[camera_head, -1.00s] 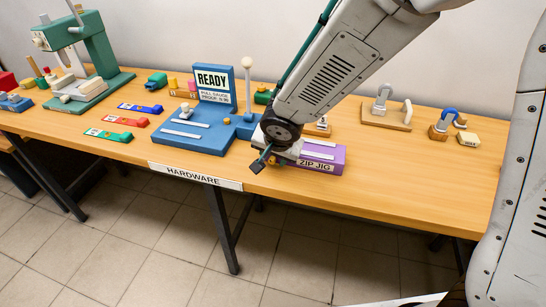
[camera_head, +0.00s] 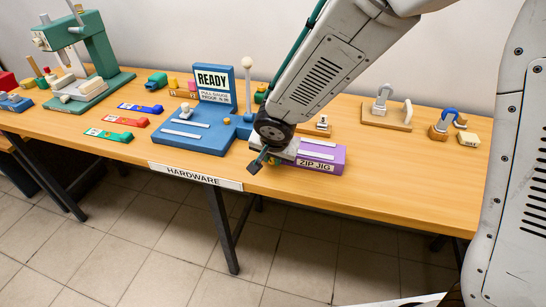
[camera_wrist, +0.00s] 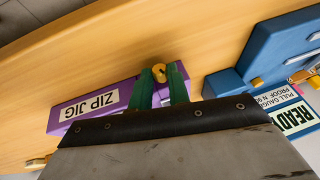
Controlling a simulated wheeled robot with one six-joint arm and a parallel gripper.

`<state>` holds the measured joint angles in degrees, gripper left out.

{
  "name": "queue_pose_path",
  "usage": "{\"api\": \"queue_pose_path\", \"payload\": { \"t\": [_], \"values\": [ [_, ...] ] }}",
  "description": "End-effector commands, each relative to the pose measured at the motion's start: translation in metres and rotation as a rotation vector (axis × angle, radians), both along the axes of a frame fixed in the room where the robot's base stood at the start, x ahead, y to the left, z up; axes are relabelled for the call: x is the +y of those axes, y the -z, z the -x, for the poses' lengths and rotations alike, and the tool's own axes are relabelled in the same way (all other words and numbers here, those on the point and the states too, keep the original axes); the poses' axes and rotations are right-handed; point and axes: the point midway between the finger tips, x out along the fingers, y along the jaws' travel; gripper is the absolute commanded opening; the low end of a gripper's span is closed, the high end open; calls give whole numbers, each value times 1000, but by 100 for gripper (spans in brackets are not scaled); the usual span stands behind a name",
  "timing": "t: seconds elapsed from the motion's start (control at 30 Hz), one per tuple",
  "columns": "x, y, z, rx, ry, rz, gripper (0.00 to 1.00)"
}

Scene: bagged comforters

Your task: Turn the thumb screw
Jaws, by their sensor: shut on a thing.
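The purple zip jig (camera_head: 325,158) lies near the front edge of the table, with white strips on top and a "ZIP JIG" label on its front. It also shows in the wrist view (camera_wrist: 70,122). A small brass-yellow thumb screw (camera_wrist: 159,70) is at the jig's end, between the green fingertips of my gripper (camera_wrist: 160,78). My gripper is shut on it. In the head view my wrist covers the jig's left end, and the thumb screw is hidden there.
A blue pull gauge base (camera_head: 205,140) with a "READY" sign stands close to the left of the jig. A wooden block with a metal clasp (camera_head: 385,115) stands to the right. The table's front edge with its "HARDWARE" label (camera_head: 195,175) is near.

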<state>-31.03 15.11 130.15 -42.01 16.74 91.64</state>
Motion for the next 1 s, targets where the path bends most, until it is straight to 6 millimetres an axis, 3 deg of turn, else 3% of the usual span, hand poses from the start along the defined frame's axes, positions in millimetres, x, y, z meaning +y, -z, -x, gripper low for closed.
{"api": "queue_pose_path", "payload": {
  "t": [1.0],
  "values": [
    [19,6,-7,292,-1,801,0]
  ]
}}
